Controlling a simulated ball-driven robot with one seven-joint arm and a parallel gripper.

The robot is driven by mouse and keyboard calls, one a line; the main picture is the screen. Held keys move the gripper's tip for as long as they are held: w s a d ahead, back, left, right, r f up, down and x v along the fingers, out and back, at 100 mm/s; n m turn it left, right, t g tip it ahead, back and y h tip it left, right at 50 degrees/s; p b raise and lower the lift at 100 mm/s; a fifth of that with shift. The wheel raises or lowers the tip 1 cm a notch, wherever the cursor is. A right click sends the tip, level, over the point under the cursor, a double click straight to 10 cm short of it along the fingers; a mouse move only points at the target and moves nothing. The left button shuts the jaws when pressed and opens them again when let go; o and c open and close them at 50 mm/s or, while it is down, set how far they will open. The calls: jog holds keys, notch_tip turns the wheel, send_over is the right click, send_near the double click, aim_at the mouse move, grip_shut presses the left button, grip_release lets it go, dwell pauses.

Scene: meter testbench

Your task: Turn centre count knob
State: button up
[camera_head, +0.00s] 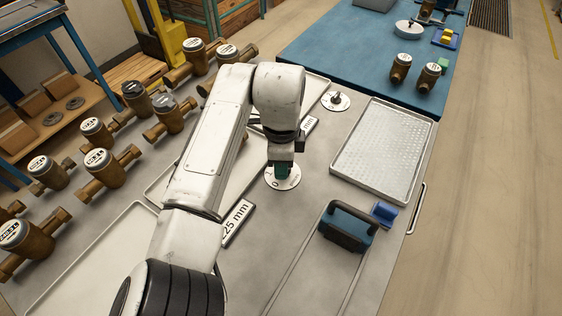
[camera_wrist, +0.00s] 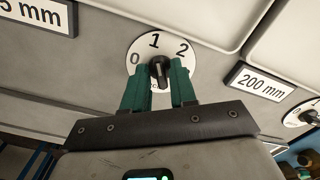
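The centre count knob (camera_wrist: 160,72) is a small dark knob on a white round dial (camera_wrist: 143,52) marked 0, 1 and 2. Its handle points roughly at the 1. My gripper (camera_wrist: 160,76) is at the dial, its two green fingers on either side of the knob with the knob in the gap. The fingers look apart; contact with the knob is not clear. In the head view the dial (camera_head: 290,181) is partly hidden beneath my gripper (camera_head: 281,169), and the knob is hidden there.
A second dial (camera_head: 343,103) lies farther back, with a "200 mm" sign (camera_wrist: 262,83) between in the wrist view. A "25 mm" sign (camera_head: 238,222) is nearer. A metal tray (camera_head: 425,128) and a black-handled blue tool (camera_head: 346,228) lie right; several brass meters stand left.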

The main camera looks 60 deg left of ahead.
jog(key=shift+o, duration=0.6)
jog(key=shift+f, duration=0.1)
notch_tip(320, 180, up, 11)
jog(key=b, duration=0.1)
dwell(0.5)
